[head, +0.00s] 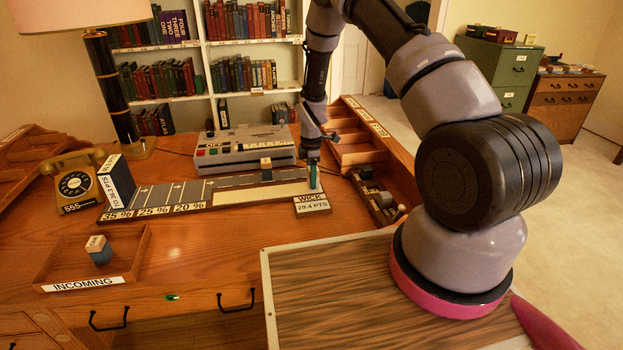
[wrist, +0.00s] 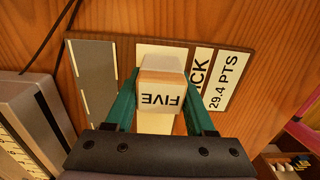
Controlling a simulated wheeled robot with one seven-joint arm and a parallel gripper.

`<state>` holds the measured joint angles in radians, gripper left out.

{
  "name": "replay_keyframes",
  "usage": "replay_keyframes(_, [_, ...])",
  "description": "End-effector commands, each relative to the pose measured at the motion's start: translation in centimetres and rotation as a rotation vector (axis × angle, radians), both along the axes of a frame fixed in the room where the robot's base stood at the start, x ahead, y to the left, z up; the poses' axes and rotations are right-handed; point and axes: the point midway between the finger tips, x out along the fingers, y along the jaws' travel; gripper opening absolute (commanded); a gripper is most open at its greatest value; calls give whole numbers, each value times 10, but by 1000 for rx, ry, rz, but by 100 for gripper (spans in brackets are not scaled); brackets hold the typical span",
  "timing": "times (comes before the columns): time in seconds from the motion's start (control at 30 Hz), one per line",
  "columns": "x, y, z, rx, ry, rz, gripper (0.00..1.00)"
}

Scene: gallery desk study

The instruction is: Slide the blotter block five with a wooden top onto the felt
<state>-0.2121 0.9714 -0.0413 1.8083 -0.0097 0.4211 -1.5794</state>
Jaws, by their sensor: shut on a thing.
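My gripper (head: 313,180) has teal fingers and points down at the right end of a pale cream strip (head: 255,193), just behind the WICK label (head: 311,200). In the wrist view my gripper (wrist: 161,108) is shut on the block marked FIVE (wrist: 160,92), with a pale wooden top. The block stands between the fingers over the cream strip (wrist: 158,122), which shows on both sides of it. Whether its base touches the strip is hidden. In the head view the held block is hidden by the fingers. No label names the felt; I take the cream strip for it.
Another block (head: 98,249) sits in the INCOMING tray (head: 135,278). A grey machine (head: 243,150) stands behind. A wooden organiser (head: 372,150) lies right.

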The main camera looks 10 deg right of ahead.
Motion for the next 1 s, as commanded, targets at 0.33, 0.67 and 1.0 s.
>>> replay_keyframes(0.33, [6,0,0,0,-2,0,0])
replay_keyframes(0.67, [19,0,0,0,-1,-1,0])
replay_keyframes(1.0, [33,0,0,0,-1,-1,0])
